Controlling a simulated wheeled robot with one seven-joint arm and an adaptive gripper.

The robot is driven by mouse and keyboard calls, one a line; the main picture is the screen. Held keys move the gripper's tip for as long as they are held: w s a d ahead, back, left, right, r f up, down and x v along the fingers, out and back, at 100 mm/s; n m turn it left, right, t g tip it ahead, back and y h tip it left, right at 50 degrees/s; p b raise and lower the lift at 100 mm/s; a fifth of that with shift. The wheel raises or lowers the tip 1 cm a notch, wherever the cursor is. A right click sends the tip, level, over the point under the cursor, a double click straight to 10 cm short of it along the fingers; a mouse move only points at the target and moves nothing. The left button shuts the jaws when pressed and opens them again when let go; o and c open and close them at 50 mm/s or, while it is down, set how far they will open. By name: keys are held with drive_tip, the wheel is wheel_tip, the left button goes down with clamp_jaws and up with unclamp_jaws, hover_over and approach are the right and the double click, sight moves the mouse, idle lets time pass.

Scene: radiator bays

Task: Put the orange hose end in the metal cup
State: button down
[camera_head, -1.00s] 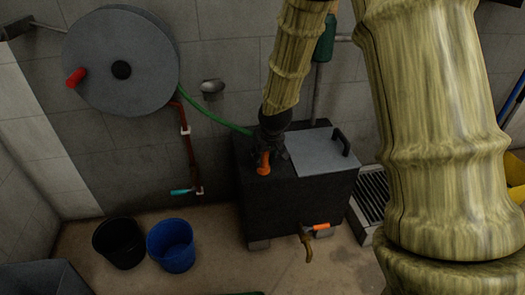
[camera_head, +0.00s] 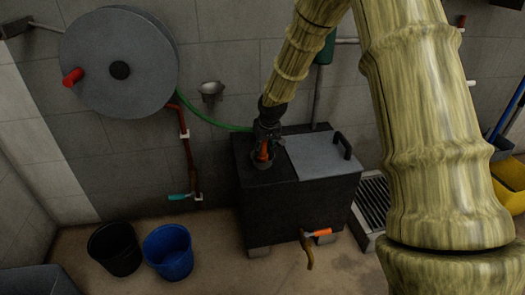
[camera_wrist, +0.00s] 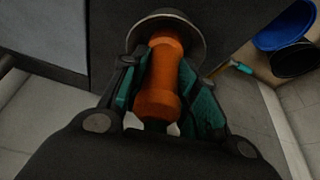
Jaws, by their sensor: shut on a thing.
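The orange hose end (camera_head: 263,149) is held upright in my gripper (camera_head: 267,138), over the left part of the dark tank's top. In the wrist view the orange hose end (camera_wrist: 161,75) sits between the two teal-padded fingers of my gripper (camera_wrist: 165,85). Its far end overlaps a round rimmed opening (camera_wrist: 190,22); I cannot tell whether it is inside or just above it. The green hose (camera_head: 212,122) runs from the reel to my gripper. The metal cup (camera_head: 211,87) is on the wall, left of and behind my gripper, apart from the hose end.
The dark tank (camera_head: 300,195) has a grey lid (camera_head: 318,157) with a black handle and an orange-handled tap in front. A large grey reel (camera_head: 118,62) hangs left of the cup. Black (camera_head: 115,247) and blue (camera_head: 169,251) buckets stand on the floor. A floor grate lies right.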

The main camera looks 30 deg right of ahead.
drive_tip(key=shift+f, duration=0.55)
drive_tip(key=shift+r, duration=0.1)
drive_tip(key=c, duration=1.3)
unclamp_jaws()
drive_tip(key=p+v, duration=0.3)
drive_tip(key=v, duration=0.9)
